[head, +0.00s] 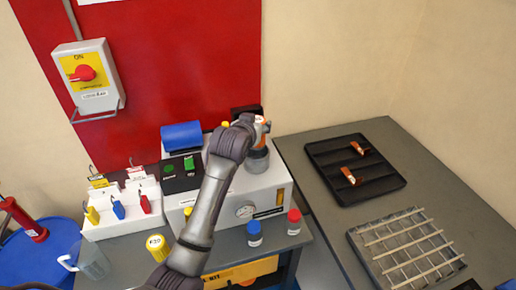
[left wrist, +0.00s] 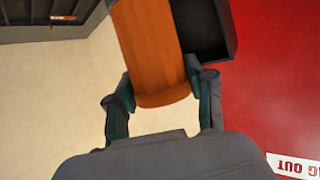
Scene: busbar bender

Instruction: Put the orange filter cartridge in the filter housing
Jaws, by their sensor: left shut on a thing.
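My left gripper (left wrist: 160,95) is shut on the orange filter cartridge (left wrist: 150,50), which lies between its two fingers in the left wrist view. In the head view the gripper is above the back right of the white machine, and only a small orange part of the cartridge (head: 261,120) shows, the rest being hidden by my arm. A grey round cylinder (head: 257,161), which seems to be the filter housing, stands on the machine just below the gripper. I cannot tell whether the cartridge touches it. My right gripper is not in view.
A black open box (left wrist: 205,30) is close behind the cartridge. A black tray (head: 330,170) with two copper-coloured pieces and a wire rack (head: 405,245) are on the right table.

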